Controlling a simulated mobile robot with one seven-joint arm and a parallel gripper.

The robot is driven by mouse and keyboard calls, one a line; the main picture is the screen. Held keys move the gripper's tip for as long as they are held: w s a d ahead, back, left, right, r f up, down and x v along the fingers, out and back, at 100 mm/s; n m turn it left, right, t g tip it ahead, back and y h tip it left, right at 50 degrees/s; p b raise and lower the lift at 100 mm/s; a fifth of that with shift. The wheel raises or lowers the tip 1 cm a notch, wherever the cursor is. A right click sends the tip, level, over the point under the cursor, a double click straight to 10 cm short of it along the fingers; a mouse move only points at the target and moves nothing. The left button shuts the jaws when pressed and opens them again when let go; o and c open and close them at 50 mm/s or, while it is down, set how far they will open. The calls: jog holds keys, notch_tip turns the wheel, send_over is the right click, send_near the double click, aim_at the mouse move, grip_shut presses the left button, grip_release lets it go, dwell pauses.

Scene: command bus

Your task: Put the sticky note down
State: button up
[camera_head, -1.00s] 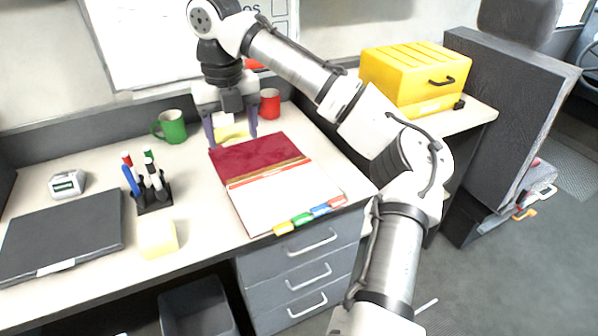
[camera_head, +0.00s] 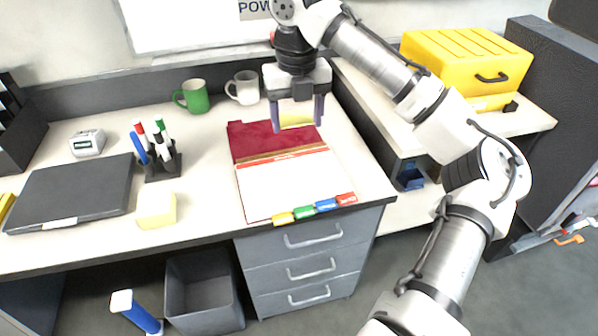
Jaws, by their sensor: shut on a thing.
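My gripper (camera_head: 298,122) points down and is shut on a pale yellow sticky note (camera_head: 297,113), which shows between its purple fingers. It is at the far edge of the open binder (camera_head: 250,140), over its dark red part. I cannot tell whether the note touches anything below. A second pale yellow note block (camera_head: 156,210) sits at the desk's front, left of the binder.
A green mug (camera_head: 194,97) and a white mug (camera_head: 243,88) stand at the back. A pen holder (camera_head: 163,167), a black laptop (camera_head: 72,195) and a small clock (camera_head: 87,143) are left. A yellow case (camera_head: 465,65) stands right. Bare desk (camera_head: 207,150) lies left of the binder.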

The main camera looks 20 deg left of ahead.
aim_at(298, 189)
notch_tip(298, 189, down, 17)
jog(key=shift+f, duration=0.1)
dwell(0.3)
jog(key=shift+f, duration=0.25)
jog(key=o, duration=0.9)
jog(key=shift+o, duration=0.2)
jog(key=shift+r, duration=0.1)
